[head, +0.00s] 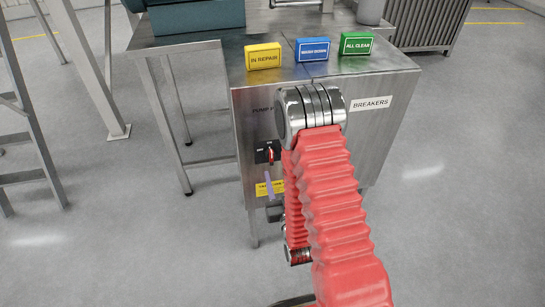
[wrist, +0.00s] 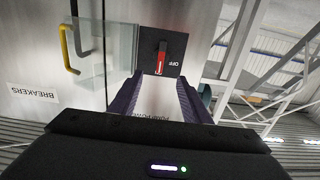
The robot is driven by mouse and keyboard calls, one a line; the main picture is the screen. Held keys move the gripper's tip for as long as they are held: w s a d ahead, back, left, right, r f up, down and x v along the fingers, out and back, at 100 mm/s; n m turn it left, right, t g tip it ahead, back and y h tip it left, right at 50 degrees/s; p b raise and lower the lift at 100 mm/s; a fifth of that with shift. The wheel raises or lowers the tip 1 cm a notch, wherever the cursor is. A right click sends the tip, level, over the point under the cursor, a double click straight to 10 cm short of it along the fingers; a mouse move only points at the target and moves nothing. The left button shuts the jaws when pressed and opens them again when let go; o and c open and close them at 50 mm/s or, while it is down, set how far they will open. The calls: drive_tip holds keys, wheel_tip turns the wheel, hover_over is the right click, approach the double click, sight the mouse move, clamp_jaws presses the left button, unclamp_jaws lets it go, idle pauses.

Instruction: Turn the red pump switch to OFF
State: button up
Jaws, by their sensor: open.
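The red pump switch (wrist: 160,57) is a red lever with a white stripe on a black plate (wrist: 172,67) in the wrist view. The lever lies upright in that picture, and the upside-down word OFF is to its right. In the head view the switch (head: 270,155) is on the steel cabinet's front, left of my arm. My gripper (wrist: 159,77) is open, its two purple fingers on either side of the lever's line, apart from it as far as I can tell. In the head view a purple finger (head: 270,186) shows just below the switch; the rest is hidden.
A yellow handle (wrist: 66,48) and a clear panel (wrist: 100,75) stand left of the switch in the wrist view. On the cabinet (head: 345,150) lie yellow (head: 263,56), blue (head: 312,49) and green (head: 355,44) sign blocks. Open floor lies at the right.

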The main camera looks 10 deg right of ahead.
sight(272, 156)
drive_tip(key=w, duration=1)
drive_tip(key=shift+c, duration=0.3)
drive_tip(key=c, duration=0.9)
drive_tip(key=shift+d, duration=0.15)
drive_tip(key=shift+c, duration=0.2)
